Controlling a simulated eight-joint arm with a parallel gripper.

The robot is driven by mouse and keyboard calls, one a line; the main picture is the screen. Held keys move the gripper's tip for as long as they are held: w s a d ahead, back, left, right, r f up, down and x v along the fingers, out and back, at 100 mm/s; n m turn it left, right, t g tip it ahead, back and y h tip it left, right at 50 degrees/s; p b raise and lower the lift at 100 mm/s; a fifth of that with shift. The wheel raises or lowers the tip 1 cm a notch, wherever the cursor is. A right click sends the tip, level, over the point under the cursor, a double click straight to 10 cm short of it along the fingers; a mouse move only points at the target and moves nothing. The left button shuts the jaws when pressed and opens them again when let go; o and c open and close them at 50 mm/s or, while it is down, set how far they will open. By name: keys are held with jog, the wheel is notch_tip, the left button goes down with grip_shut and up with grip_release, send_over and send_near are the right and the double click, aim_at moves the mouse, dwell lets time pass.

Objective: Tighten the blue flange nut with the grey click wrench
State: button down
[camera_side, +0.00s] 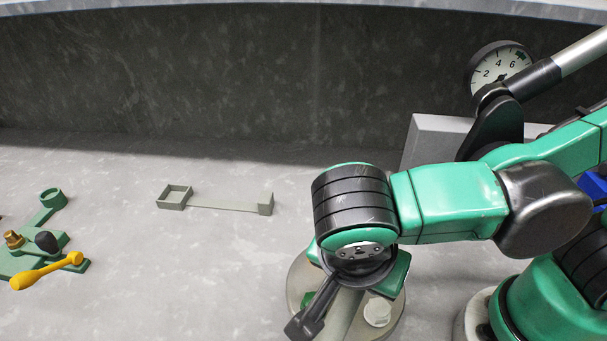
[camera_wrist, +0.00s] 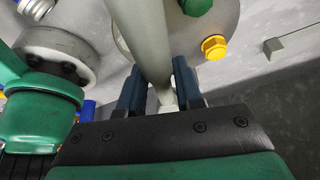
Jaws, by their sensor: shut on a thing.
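A thick grey bar (camera_wrist: 147,40), which looks like the handle of the grey click wrench, runs up between my fingers in the wrist view. It also shows under my wrist in the side view (camera_side: 344,314). My gripper (camera_wrist: 158,95) is shut on this bar, with one dark blue finger on each side. The wrench's head is out of the wrist view. A blue piece with a pale ring (camera_wrist: 38,8) at the wrist view's top left corner may be the blue flange nut; it is cut off. No blue nut shows clearly in the side view.
A round grey plate (camera_side: 301,275) lies below my gripper. A yellow hex nut (camera_wrist: 214,46) shows in the wrist view. An empty grey cradle (camera_side: 215,207) stands left of it. A green fixture with a yellow handle (camera_side: 46,272) is far left. A dial gauge (camera_side: 497,66) stands back right.

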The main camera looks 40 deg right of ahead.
jog(key=shift+f, duration=0.25)
dwell(0.4)
jog(key=shift+f, duration=0.95)
jog(key=shift+f, duration=0.15)
